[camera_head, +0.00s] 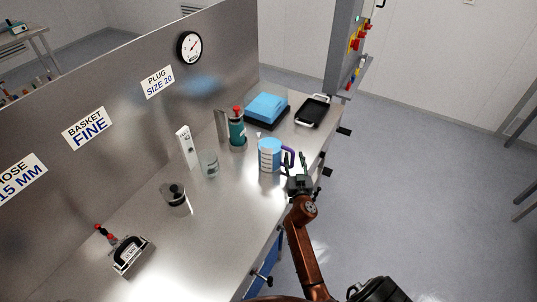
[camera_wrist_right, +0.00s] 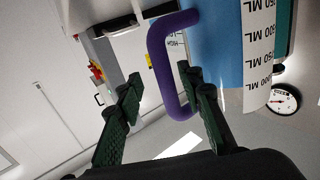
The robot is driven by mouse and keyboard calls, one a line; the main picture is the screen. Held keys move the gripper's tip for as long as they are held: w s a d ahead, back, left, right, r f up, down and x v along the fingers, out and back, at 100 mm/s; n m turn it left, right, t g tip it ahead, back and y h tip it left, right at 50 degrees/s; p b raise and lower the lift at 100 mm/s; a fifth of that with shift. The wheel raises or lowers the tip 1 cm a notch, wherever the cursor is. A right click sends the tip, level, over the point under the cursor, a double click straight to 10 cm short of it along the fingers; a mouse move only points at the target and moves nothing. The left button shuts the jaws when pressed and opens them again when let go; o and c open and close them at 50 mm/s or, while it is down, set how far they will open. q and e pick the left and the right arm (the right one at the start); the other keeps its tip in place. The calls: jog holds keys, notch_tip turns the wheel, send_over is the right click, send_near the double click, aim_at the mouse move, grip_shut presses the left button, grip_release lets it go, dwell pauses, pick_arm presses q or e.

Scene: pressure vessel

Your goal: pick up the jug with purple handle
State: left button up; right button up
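The jug (camera_head: 268,158) stands upright on the steel bench. It is blue with a white scale strip, and its purple handle (camera_head: 289,154) points right, towards my right arm. My right gripper (camera_head: 299,174) is at the handle side of the jug. In the right wrist view the open fingers (camera_wrist_right: 158,80) of this gripper point at the purple handle (camera_wrist_right: 170,68), which lies between or just ahead of the fingertips. The blue jug body (camera_wrist_right: 216,42) fills the upper right there. I cannot tell whether a finger touches the handle. My left gripper is not in view.
Behind the jug stand a green bottle with a red top (camera_head: 237,132) and a clear beaker (camera_head: 209,163). A dark-topped metal pot (camera_head: 174,193) stands nearer.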

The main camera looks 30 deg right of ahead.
jog(key=shift+r, duration=0.1)
jog(key=shift+a, duration=0.15)
jog(key=shift+w+a, duration=0.2)
jog(key=shift+w, duration=0.05)
jog(key=shift+c, duration=1.3)
grip_shut()
